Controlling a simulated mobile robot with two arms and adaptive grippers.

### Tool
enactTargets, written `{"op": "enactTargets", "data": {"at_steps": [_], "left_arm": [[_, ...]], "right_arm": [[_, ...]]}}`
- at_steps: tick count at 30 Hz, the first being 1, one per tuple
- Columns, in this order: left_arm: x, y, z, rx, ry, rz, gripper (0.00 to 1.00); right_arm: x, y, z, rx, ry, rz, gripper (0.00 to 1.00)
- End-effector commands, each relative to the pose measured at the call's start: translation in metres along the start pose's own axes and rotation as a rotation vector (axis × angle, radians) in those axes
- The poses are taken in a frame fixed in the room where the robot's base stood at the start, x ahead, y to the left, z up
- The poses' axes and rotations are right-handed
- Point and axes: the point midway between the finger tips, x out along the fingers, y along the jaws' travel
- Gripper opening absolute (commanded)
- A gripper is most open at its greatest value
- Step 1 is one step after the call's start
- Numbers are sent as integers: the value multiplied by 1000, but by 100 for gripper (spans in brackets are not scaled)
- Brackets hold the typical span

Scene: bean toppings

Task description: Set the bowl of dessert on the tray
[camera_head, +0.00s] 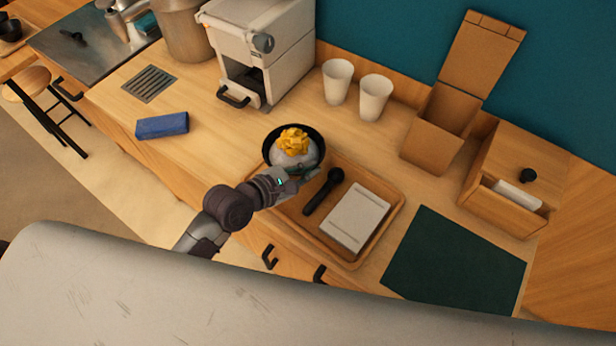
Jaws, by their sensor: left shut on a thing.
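The dark bowl of dessert (269,142) holds a pale mound with a yellow topping (293,140). My left gripper (295,178) is shut on the near side of the bowl; its fingers are small and partly hidden against it. The bowl is over or at the left back corner of the wooden tray (396,212); I cannot tell whether it touches the tray. A black spoon (324,192) and a white rectangular item (355,217) lie on the tray. My right gripper is not in view.
Two white cups (338,82) and a white machine (262,45) stand behind. A blue box (162,126) lies at the left, a dark green mat (455,262) at the right. An open cardboard box (440,125) and a wooden box (506,185) stand at the back right.

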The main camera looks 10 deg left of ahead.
Motion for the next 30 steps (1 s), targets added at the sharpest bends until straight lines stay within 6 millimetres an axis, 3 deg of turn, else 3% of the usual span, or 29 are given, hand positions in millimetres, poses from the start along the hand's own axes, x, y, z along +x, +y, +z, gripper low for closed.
{"op": "enactTargets", "data": {"at_steps": [7, 19, 24, 30], "left_arm": [[13, -13, -28, 2, 2, 0, 0], [15, -16, -33, 1, 0, 1, 0], [15, -17, -34, 0, 2, -1, 31], [15, -17, -33, 0, 2, -1, 31]], "right_arm": [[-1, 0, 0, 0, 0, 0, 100], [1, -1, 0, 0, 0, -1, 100], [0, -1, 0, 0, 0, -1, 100], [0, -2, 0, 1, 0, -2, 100]]}}
